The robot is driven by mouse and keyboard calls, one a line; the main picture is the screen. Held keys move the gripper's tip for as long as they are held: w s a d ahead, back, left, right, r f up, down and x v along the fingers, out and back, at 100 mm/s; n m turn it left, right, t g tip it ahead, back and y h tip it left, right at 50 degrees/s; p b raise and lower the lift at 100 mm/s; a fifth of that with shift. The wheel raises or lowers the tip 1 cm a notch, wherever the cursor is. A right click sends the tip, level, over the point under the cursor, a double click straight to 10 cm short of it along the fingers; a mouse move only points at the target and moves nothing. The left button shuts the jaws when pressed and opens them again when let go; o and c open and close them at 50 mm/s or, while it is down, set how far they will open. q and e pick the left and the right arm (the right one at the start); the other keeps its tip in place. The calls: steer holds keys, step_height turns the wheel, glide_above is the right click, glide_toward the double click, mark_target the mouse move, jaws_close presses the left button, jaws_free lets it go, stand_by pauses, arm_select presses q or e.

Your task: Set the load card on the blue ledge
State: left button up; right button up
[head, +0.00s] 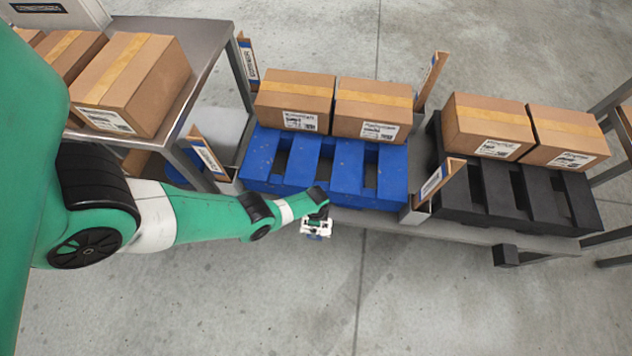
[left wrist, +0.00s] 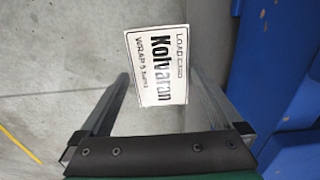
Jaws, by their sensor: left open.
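The load card (left wrist: 157,52) is a white card with black print reading "Kolvaran". In the left wrist view it shows just beyond and between the two finger ends, tilted slightly. My left gripper (head: 316,232) is open, its fingers (left wrist: 170,80) apart, with a gap between the card and the right finger. I cannot tell what the card rests on. In the head view the gripper is in front of the blue slatted platform (head: 260,155), low by its front edge; the card cannot be made out there. Blue surfaces (left wrist: 275,70) fill the right of the wrist view. My right gripper is not in view.
Two cartons (head: 294,92) (head: 372,103) stand on the back of the blue platform; its front slats are bare. A black platform (head: 480,200) with two cartons stands to the right. Upright labelled boards (head: 440,182) (head: 206,157) flank the blue platform. Concrete floor in front is clear.

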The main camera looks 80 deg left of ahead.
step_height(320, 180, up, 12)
steer(key=p, duration=1.1)
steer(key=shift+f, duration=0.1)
